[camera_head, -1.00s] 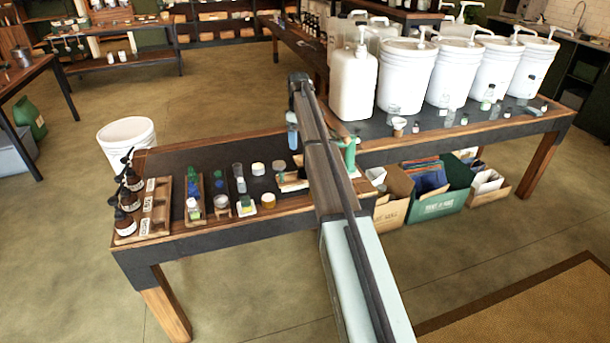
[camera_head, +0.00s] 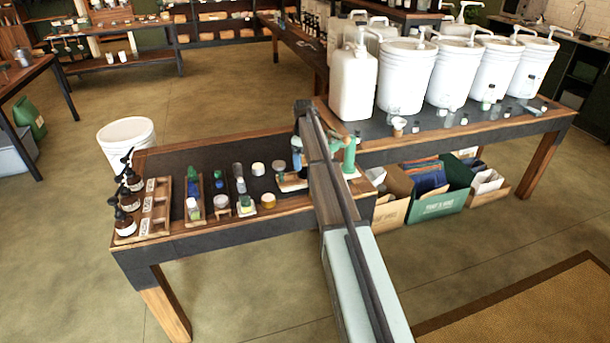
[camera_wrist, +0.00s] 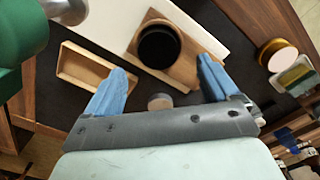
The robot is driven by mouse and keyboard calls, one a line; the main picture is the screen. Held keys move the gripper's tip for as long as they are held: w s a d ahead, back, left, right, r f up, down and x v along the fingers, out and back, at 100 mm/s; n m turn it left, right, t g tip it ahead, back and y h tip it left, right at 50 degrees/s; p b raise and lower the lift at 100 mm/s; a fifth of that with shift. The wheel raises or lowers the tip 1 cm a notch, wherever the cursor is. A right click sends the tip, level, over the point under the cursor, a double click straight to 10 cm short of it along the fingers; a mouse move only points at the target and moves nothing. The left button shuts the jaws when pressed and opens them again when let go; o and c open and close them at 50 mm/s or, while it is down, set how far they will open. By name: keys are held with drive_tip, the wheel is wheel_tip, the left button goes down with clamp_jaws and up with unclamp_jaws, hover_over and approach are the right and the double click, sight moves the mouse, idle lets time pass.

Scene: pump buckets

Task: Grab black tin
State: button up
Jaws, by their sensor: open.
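The black tin (camera_wrist: 158,46) shows in the wrist view as a round dark top on a square wooden board (camera_wrist: 185,72). It lies ahead of my gripper (camera_wrist: 163,76), roughly between the lines of the two blue fingers. The fingers are spread wide with nothing held between them, and the tin appears beyond their tips. In the head view my gripper (camera_head: 297,158) hangs over the front table's right part. I cannot make out the black tin there; my arm covers part of that area.
In the wrist view, a small grey round piece (camera_wrist: 160,102) shows between the fingers. A shallow wooden tray (camera_wrist: 85,72) lies left, a large green object (camera_wrist: 22,35) upper left, and a pale-lidded tin (camera_wrist: 280,55) right. White buckets (camera_head: 407,75) stand at the back right.

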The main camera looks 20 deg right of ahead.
sight(305, 170)
drive_tip(key=shift+s+d+f, duration=0.1)
drive_tip(key=shift+d+f, duration=0.05)
drive_tip(key=shift+f, duration=1.05)
drive_tip(key=shift+s+d+f, duration=0.1)
drive_tip(key=shift+f, duration=1.05)
drive_tip(key=shift+c, duration=0.4)
drive_tip(key=c, duration=1.1)
